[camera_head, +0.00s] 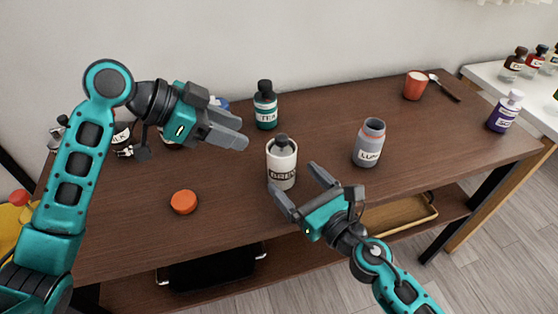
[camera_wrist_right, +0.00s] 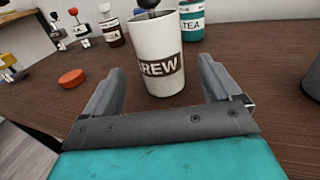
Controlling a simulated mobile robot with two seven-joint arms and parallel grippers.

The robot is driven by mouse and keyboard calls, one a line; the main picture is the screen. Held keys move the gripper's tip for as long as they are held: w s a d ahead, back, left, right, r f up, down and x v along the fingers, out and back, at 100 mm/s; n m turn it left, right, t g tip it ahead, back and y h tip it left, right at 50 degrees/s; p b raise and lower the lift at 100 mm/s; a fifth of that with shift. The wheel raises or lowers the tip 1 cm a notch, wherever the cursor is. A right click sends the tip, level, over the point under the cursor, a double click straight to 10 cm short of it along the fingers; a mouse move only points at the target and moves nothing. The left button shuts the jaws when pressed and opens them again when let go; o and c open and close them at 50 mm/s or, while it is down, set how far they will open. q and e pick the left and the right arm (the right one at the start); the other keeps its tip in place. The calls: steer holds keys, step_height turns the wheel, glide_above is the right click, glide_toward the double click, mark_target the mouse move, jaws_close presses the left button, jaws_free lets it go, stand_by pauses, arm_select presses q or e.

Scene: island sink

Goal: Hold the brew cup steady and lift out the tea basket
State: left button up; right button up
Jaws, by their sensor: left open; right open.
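The white brew cup (camera_head: 281,168) with a dark "BREW" band stands upright near the middle of the brown table. The dark grey top of the tea basket (camera_head: 281,143) sticks up from the cup's mouth; the rest is hidden inside. My left gripper (camera_head: 240,134) hangs to the left of the cup and a little above it, open and empty. My right gripper (camera_head: 296,187) is open at the cup's near right side. In the right wrist view, the cup (camera_wrist_right: 157,62) stands ahead, between the lines of the two fingers, with neither finger seen closing on it.
A teal tea bottle (camera_head: 265,107) stands behind the cup. A grey jar (camera_head: 369,144) is to the right, an orange lid (camera_head: 184,202) to the left front. A red cup (camera_head: 415,86) and purple bottle (camera_head: 505,112) stand farther right. A tray (camera_head: 400,216) lies on the lower shelf.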

mark_target(275, 159)
steer(key=x, duration=0.8)
steer(key=shift+w, duration=0.1)
steer(key=shift+c, duration=0.4)
steer(key=c, duration=1)
steer(key=shift+c, duration=0.2)
stand_by(0.5)
